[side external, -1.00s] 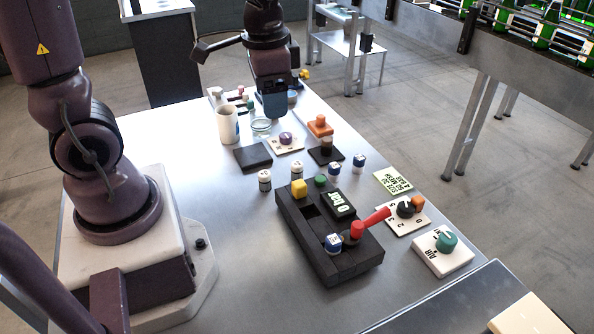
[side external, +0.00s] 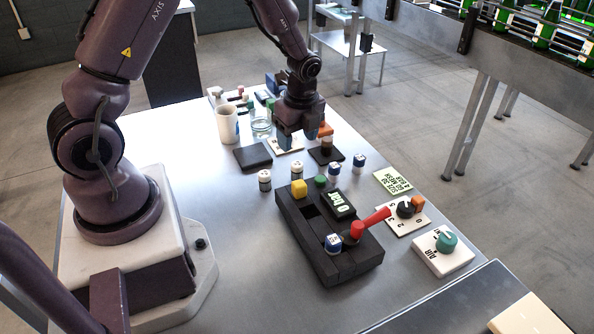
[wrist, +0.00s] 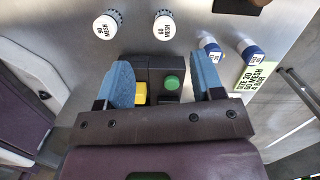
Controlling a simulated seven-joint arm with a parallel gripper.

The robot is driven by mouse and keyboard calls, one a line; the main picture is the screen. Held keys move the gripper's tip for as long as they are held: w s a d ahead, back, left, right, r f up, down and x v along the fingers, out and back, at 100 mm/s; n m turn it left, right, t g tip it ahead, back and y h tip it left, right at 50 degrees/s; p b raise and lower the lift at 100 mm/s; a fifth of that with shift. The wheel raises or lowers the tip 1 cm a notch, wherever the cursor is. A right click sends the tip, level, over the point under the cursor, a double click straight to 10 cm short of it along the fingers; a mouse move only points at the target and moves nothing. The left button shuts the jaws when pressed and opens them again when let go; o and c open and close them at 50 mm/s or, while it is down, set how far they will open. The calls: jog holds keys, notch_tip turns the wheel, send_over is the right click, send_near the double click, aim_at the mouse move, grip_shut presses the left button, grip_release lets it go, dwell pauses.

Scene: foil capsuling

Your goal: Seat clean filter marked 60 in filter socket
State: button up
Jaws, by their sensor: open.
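The white-and-dark filter marked 60 (wrist: 164,27) stands upright beyond my fingertips in the wrist view. In the side view it appears to be the filter (side external: 297,170) behind the yellow button. A similar filter marked 90 (wrist: 107,24) stands to its left. My gripper (wrist: 163,75) is open and empty, its blue fingers spread apart; in the side view it hangs above the table (side external: 290,138) behind the filters. The black block (side external: 345,262) has a dark rectangular opening (side external: 311,212); a blue-and-white filter (side external: 333,243) sits in its near part, beside the red lever (side external: 370,222).
Two blue-and-white filters (side external: 334,170) (side external: 359,162) stand right of the marked ones. A mesh card (side external: 393,181) and dials (side external: 406,208) lie right. A mug (side external: 227,125) stands behind.

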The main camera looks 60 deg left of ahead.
aim_at(297, 164)
jog(key=f, duration=0.5)
jog(key=a+f, duration=0.1)
jog(key=f, duration=0.2)
jog(key=shift+w, duration=0.2)
jog(key=c, duration=1.1)
jog(key=shift+r, duration=0.15)
